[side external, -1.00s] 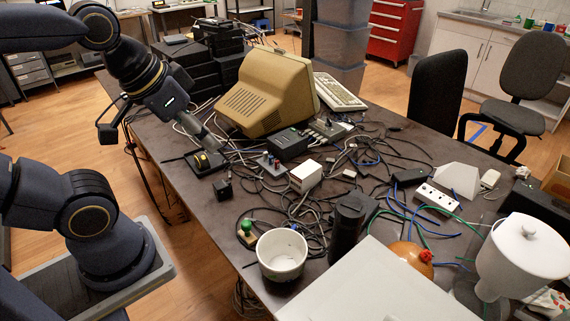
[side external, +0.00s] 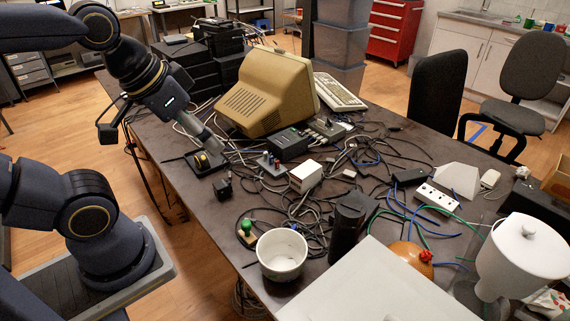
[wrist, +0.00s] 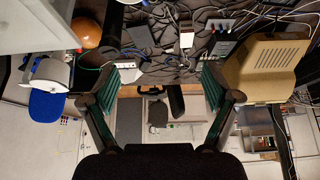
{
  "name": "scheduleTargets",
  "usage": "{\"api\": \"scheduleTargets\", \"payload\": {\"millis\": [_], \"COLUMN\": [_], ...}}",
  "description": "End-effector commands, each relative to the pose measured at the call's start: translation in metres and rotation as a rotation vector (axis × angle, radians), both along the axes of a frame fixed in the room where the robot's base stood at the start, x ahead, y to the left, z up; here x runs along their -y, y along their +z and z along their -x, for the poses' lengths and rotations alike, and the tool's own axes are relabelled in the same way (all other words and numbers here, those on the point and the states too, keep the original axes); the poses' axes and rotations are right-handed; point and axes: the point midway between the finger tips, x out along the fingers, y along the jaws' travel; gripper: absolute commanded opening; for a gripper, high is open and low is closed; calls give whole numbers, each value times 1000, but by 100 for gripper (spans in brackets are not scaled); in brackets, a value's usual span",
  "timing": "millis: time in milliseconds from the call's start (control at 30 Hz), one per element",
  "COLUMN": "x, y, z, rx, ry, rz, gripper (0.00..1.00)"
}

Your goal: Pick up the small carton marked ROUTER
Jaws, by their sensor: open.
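A small white box-shaped carton (side external: 305,176) stands on the dark table among tangled cables, in the middle of the side external view. I cannot read any marking on it. A small white block that looks like the same carton (wrist: 187,39) shows in the upper middle of the wrist view. My gripper (wrist: 158,72) is open and empty in the wrist view, its two fingers spread wide. In the side external view my gripper (side external: 207,142) is at the table's left part, left of the carton and apart from it; its fingers are hard to make out there.
A beige monitor (side external: 262,92) stands behind the carton. A black box (side external: 288,145) is close behind it, and a white pot (side external: 282,255) and a black cylinder (side external: 347,228) stand in front. A power strip (side external: 437,196) lies to the right. Cables cover most of the table.

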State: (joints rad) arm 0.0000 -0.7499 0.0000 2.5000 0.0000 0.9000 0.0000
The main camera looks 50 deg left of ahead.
Motion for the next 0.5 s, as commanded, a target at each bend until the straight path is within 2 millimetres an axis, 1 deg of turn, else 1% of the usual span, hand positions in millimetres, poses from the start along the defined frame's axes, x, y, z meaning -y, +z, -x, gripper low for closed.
{"api": "scheduleTargets", "payload": {"millis": [167,200,267,300,367,400,467,500], "x": [0,0,0,0,-1,-2,-5,-8], "y": [2,8,27,40,53,58,64,65], "z": [-3,-9,-25,-42,-68,-86,-115,-135], "rx": [17,49,124,168,201,216,232,238], "ry": [-8,-14,-26,-37,-43,-46,-50,-48], "rz": [-4,-8,-20,-30,-45,-54,-68,-75], "gripper": [88,88,88,88,88,88,88,88]}}
